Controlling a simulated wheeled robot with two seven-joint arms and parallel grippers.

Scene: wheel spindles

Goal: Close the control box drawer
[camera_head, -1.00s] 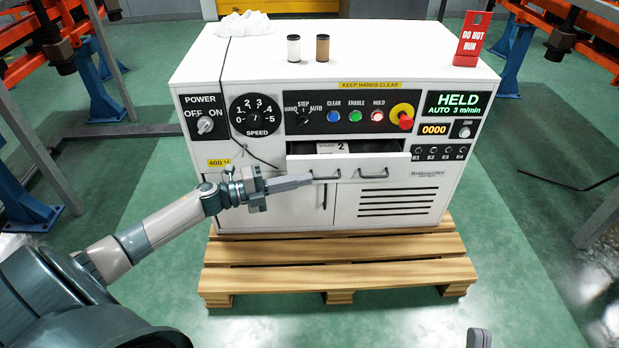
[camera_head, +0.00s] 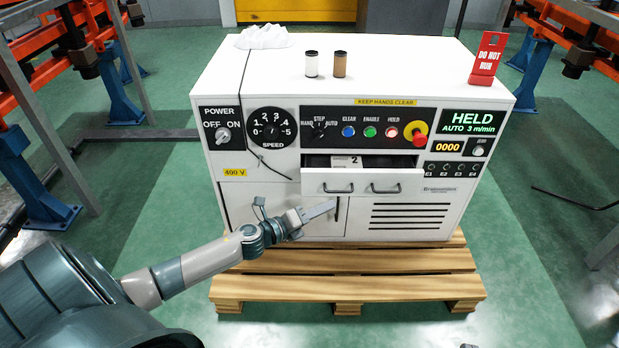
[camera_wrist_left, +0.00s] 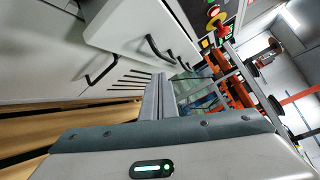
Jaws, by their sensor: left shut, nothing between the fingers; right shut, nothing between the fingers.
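The control box (camera_head: 240,90) is a white cabinet on a pallet. Its drawer (camera_head: 363,182) stands pulled out, with a dark gap behind the front panel and a pale card marked 2 (camera_head: 346,162) inside. The drawer front has two dark handles. My left gripper (camera_head: 322,209) is shut and empty, just below the drawer's left part and in front of the lower cabinet doors. In the left wrist view its closed fingers (camera_wrist_left: 157,97) point toward the cabinet, with the drawer front (camera_wrist_left: 130,25) above them. Contact with the drawer cannot be told. My right gripper is not clearly in view.
A door handle (camera_head: 337,209) is close to the left fingertips. A white jar (camera_head: 312,64), a brown jar (camera_head: 340,64), a white cloth (camera_head: 263,38) and a red sign (camera_head: 488,58) are on top. The wooden pallet (camera_head: 350,288) sticks out in front.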

